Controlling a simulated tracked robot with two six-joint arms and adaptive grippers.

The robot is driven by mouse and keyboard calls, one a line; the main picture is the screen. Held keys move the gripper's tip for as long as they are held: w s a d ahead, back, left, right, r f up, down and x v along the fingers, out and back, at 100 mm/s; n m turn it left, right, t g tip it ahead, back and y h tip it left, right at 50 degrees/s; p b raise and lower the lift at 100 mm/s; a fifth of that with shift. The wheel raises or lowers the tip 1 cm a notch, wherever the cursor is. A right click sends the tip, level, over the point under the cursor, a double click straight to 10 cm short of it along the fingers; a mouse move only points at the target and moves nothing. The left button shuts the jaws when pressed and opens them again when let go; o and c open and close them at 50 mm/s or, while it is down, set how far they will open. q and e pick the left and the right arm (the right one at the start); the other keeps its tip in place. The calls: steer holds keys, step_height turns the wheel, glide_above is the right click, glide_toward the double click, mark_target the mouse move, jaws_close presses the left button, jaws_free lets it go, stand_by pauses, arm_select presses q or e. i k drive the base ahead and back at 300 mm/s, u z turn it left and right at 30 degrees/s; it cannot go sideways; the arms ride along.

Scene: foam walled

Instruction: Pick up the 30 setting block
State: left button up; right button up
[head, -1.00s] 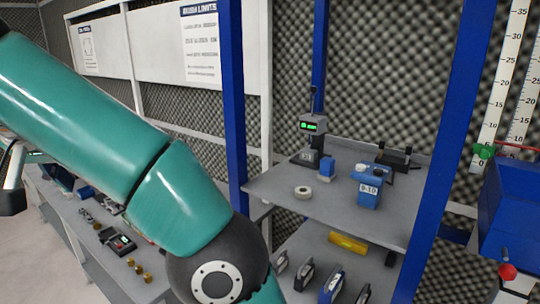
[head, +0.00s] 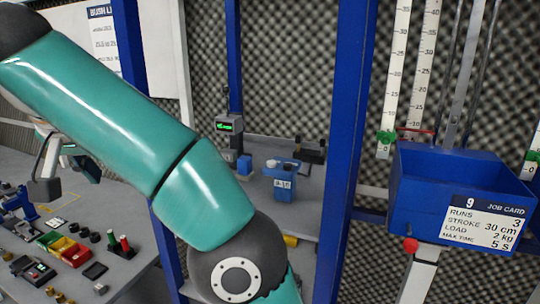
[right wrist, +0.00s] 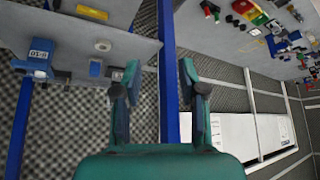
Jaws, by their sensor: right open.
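No block that I can read as 30 shows. On the rear shelf, a blue labelled object (head: 285,193) stands right of a small blue block (head: 244,166); its label is too small to read surely. The labelled object also shows in the right wrist view (right wrist: 38,62), as does the small blue block (right wrist: 95,68). My right gripper (head: 66,180) is open and empty, over the bench at the left of the head view. In the right wrist view its parted fingers (right wrist: 160,70) stand either side of a blue post. My left gripper is not in view.
The bench (head: 120,205) at left holds red, yellow and green bins and small parts. A blue upright post (head: 350,120) stands right of the shelf. A blue box (head: 425,190) with a job card (head: 485,222) is at right. My teal arm hides part of the shelf.

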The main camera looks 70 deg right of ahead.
mark_target(231, 155)
steer(key=z, duration=1)
steer(key=i, duration=1)
steer(key=z, duration=0.05)
